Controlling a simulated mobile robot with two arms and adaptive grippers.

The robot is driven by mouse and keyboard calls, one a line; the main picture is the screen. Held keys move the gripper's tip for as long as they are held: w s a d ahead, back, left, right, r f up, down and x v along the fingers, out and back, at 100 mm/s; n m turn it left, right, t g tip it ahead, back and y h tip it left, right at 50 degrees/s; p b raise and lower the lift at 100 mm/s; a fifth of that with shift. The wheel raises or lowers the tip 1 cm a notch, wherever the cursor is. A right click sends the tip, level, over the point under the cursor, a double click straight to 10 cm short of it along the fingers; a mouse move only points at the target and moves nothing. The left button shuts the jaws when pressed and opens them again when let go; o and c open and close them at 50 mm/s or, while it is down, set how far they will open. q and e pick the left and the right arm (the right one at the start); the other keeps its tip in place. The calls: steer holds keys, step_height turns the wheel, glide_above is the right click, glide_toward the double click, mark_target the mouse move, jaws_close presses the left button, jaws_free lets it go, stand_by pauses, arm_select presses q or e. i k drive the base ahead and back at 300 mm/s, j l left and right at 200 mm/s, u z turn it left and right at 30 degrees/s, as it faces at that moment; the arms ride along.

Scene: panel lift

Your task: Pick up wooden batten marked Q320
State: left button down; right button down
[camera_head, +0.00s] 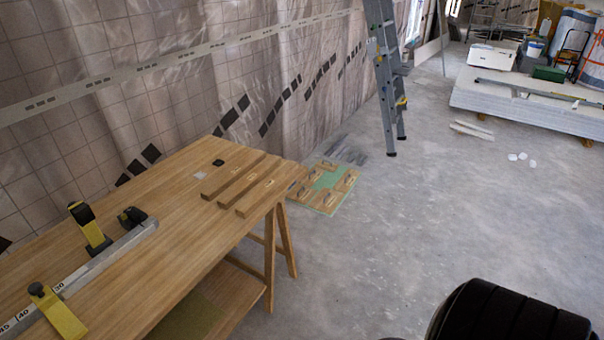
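Three wooden battens lie side by side near the far right end of the wooden workbench (140,205): a left batten (233,175), a middle batten (247,183) and a right batten (260,195). They lie flat and roughly parallel, with small gaps between them. Small pale marks show on some of them, but they are too small to read, so I cannot tell which is Q320. Neither of my grippers shows; a black ribbed part at the bottom right is probably mine.
A long ruler (110,255) with yellow-and-black stops and a black tape measure (131,217) lie on the bench's near left. A tiled wall runs behind it. A ladder (384,75) and stacked panels (500,98) stand further back. The grey floor to the right is mostly clear.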

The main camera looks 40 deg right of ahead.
mark_target(236, 193)
steer(key=z, duration=1)
steer(key=u, duration=0.35)
steer(key=i+l+u, duration=0.35)
steer(key=l+u, duration=0.15)
steer(key=i+l+u, duration=0.2)
steer(key=l, duration=0.2)
steer(key=l+u, duration=0.25)
steer(key=i+l, duration=0.05)
steer(key=l, duration=0.05)
